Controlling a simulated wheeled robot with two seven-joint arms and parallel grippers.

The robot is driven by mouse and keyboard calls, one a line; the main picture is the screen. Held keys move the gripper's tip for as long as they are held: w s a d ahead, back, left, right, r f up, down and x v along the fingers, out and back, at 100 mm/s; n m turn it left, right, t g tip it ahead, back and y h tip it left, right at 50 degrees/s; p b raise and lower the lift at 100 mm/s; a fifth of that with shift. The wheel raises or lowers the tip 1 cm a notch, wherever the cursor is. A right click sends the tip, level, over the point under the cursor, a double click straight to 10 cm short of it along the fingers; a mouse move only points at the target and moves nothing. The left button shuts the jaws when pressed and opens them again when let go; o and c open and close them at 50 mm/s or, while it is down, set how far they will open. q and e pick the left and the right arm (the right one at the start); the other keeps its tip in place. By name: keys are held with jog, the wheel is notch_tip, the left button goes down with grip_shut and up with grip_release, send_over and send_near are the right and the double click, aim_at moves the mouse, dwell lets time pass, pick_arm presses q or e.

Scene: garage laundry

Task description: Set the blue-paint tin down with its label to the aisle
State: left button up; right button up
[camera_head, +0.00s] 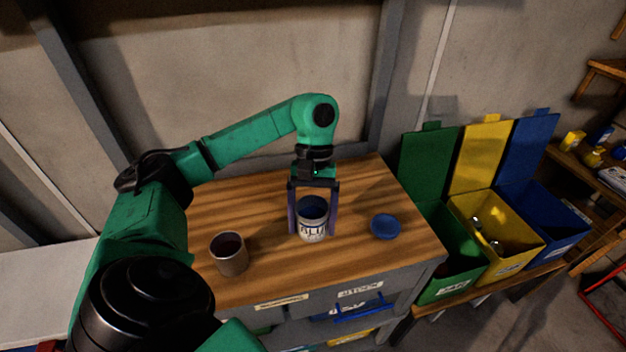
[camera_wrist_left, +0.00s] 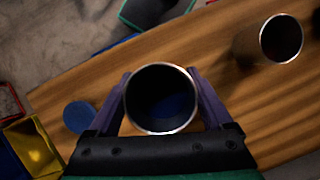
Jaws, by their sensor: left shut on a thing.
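The blue-paint tin (camera_head: 312,224) is at the wooden worktop, upright and open at the top, with dark blue inside. Its pale label with dark lettering faces the front of the worktop in the head view. My left gripper (camera_head: 313,226) comes down from above with one finger on each side of the tin, shut on it. The left wrist view shows the tin's round rim (camera_wrist_left: 161,98) between the two purple fingers. I cannot tell whether the tin's base touches the wood. My right gripper is not in view.
A second metal can (camera_head: 229,255) stands left of the tin. A blue lid (camera_head: 385,226) lies to its right. Green, yellow (camera_head: 508,260) and blue open bins stand beyond the worktop's right end. Drawers with labels sit below the front edge.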

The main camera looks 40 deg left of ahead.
pick_arm(q)
jog(key=f, duration=0.2)
jog(key=shift+w+f+p, duration=0.25)
jog(key=shift+f+p, duration=0.05)
jog(key=f, duration=0.3)
jog(key=shift+s+p, duration=0.25)
jog(key=shift+p, duration=0.1)
jog(key=shift+f, duration=0.35)
jog(key=shift+w, duration=0.15)
jog(key=shift+f, duration=0.2)
jog(key=o, duration=1.3)
jog(key=shift+r, duration=0.1)
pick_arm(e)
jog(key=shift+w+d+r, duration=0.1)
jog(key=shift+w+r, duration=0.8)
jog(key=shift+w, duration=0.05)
pick_arm(q)
jog(key=shift+r, duration=0.1)
